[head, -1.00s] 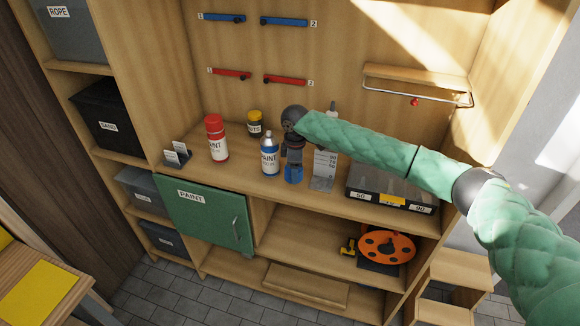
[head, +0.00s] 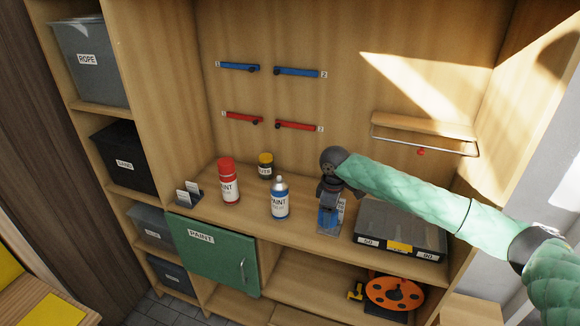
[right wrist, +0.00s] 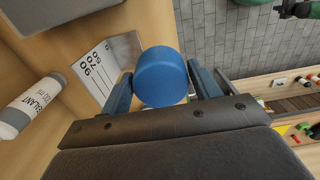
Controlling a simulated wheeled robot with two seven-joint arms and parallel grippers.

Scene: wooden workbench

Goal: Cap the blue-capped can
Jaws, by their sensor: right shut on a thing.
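The blue-and-white paint can (head: 279,203) stands upright on the bench top. Its top is bare, with a grey nozzle showing. My right gripper (head: 329,208) is to the right of the can, apart from it, in front of the sandpaper-like numbered stand. It is shut on a blue cap (right wrist: 161,76), which sits between the two fingers in the right wrist view. In the head view the cap (head: 328,218) is partly mixed with the fingers' blue. My left gripper is not seen in the head view.
A red paint can (head: 228,182) and a yellow-lidded jar (head: 266,166) stand left of and behind the blue can. A dark organiser case (head: 402,226) lies to the right. The sealant tube (right wrist: 32,104) and numbered stand (right wrist: 104,73) are near my right gripper.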

